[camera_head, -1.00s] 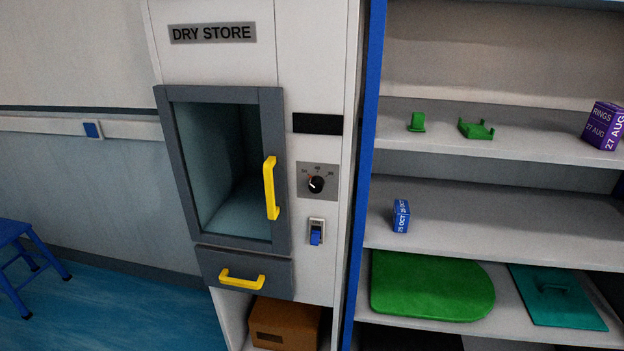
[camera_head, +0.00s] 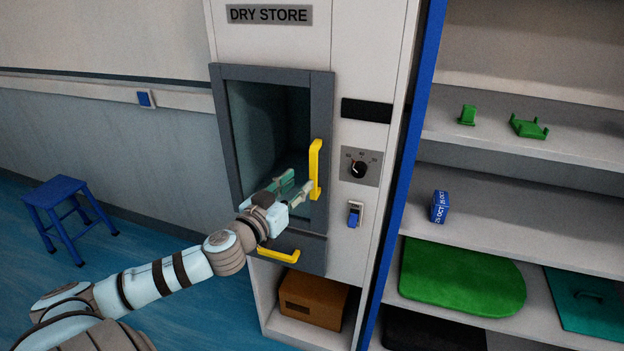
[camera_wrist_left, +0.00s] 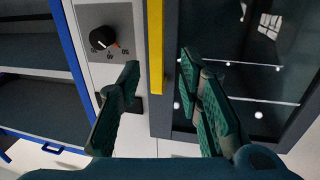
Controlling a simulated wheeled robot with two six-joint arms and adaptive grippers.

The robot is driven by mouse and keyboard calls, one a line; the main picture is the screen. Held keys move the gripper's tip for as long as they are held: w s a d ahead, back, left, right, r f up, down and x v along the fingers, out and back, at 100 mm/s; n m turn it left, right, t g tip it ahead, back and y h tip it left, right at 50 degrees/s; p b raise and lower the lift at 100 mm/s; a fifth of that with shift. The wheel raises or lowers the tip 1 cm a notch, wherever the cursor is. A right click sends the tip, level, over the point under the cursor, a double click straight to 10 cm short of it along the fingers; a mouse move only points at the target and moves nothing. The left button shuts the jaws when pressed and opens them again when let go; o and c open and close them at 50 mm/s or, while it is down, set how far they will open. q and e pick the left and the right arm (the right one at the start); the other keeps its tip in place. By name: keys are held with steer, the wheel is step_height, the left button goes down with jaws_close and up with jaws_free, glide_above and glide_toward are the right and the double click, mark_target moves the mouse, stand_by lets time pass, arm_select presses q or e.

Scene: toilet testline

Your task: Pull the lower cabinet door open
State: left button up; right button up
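The grey-framed glass door (camera_head: 270,72) of the DRY STORE cabinet looks shut. Its upright yellow handle (camera_head: 315,168) is on the right side of the frame. My left gripper (camera_head: 298,181) is in front of the glass, near the handle's lower part. In the left wrist view, the green fingers of my left gripper (camera_wrist_left: 160,66) are spread apart, with the yellow handle (camera_wrist_left: 156,45) showing between them. No grip on the handle shows, and I cannot tell how far ahead it is. My right gripper is in neither view.
Below the door is a grey drawer front (camera_head: 312,254) with a level yellow handle (camera_head: 278,254). A dial (camera_head: 358,169) and a blue switch (camera_head: 354,214) are to the right. A brown box (camera_head: 312,300) sits underneath. A blue stool (camera_head: 60,190) stands left.

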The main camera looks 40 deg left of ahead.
mark_target(312, 171)
arm_select(q)
steer(key=w, duration=0.5)
steer(key=w+p, duration=0.1)
steer(key=w, duration=0.1)
steer(key=shift+w+a+r, duration=0.15)
steer(key=shift+w+a, duration=0.15)
steer(key=shift+w, duration=0.05)
steer(key=shift+a, duration=0.1)
jaws_close()
